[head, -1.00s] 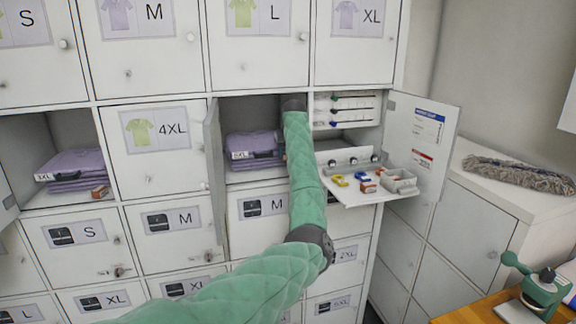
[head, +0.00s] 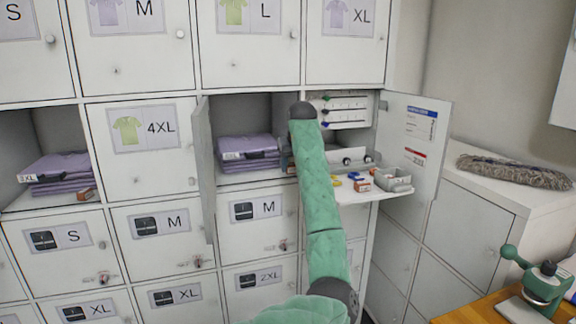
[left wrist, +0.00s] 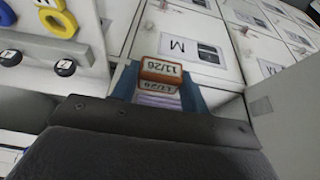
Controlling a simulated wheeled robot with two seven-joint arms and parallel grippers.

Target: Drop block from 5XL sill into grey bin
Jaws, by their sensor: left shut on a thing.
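My left gripper (left wrist: 158,78) is shut on an orange-brown block (left wrist: 160,70) with white labels reading 11/26, held between its blue fingers in the left wrist view. In the head view my green arm reaches to the open 5XL compartment, and its gripper and the held block are mostly hidden behind it. A folded purple stack (head: 248,150) with a 5XL tag lies in that compartment. The small grey bin (head: 396,183) stands at the right end of the fold-down flap, right of my arm. My right gripper is not in view.
The flap (head: 372,193) also carries an orange block (head: 362,185) and yellow and blue rings. Open doors stand left (head: 203,165) and right (head: 412,150) of the compartments. Another orange-labelled block (head: 83,194) lies by the purple stack at far left.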

